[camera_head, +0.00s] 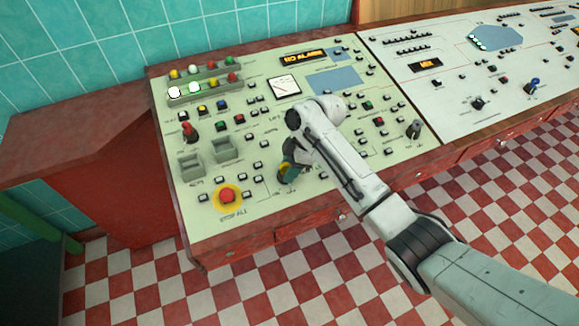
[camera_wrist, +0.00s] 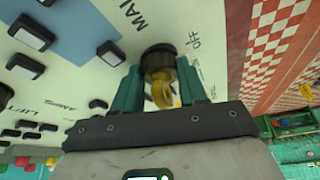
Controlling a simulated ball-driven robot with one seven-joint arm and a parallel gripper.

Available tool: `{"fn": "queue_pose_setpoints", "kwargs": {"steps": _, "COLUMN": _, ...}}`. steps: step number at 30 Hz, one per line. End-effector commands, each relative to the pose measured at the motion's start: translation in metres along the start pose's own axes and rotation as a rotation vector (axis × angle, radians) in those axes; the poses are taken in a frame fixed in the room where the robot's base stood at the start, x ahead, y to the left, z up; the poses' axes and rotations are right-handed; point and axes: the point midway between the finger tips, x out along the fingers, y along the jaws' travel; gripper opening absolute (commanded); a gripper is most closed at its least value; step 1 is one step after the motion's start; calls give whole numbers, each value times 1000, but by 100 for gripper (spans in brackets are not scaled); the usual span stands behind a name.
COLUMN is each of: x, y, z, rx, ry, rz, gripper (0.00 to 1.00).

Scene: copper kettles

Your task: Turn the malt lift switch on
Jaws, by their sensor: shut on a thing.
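The malt lift switch (camera_wrist: 160,62) shows in the wrist view as a round dark base with a yellow handle, set in the pale panel. Printed letters "MAL" stand to one side of it and "OFF" to the other. My gripper (camera_wrist: 161,78) has a green finger on each side of the yellow handle and is shut on it. In the head view my gripper (camera_head: 288,172) is down at the front part of the left console, and it hides most of the switch. The exact angle of the handle is hard to tell.
The left console (camera_head: 260,215) carries several small black buttons around my gripper. A red stop button (camera_head: 227,195) on a yellow ring is to the left. A red-handled lever (camera_head: 189,131) stands farther back left, and a grey-handled lever (camera_head: 414,129) to the right.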

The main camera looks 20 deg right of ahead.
Motion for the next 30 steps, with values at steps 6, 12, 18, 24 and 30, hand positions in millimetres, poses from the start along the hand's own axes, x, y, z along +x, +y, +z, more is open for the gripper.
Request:
{"fn": "queue_pose_setpoints", "kwargs": {"steps": 6, "x": 0, "y": 0, "z": 0, "rx": 8, "ry": 0, "rz": 1, "gripper": 11}}
{"fn": "queue_pose_setpoints", "kwargs": {"steps": 12, "x": -1, "y": -2, "z": 0, "rx": 44, "ry": -1, "rz": 15, "gripper": 11}}
{"fn": "queue_pose_setpoints", "kwargs": {"steps": 18, "x": -1, "y": -3, "z": -1, "rx": 116, "ry": 1, "rz": 44, "gripper": 11}}
{"fn": "queue_pose_setpoints", "kwargs": {"steps": 24, "x": -2, "y": -4, "z": -1, "rx": 207, "ry": 0, "rz": 83, "gripper": 11}}
{"fn": "queue_pose_setpoints", "kwargs": {"steps": 30, "x": -1, "y": -5, "z": -2, "rx": 299, "ry": 0, "rz": 121, "gripper": 11}}
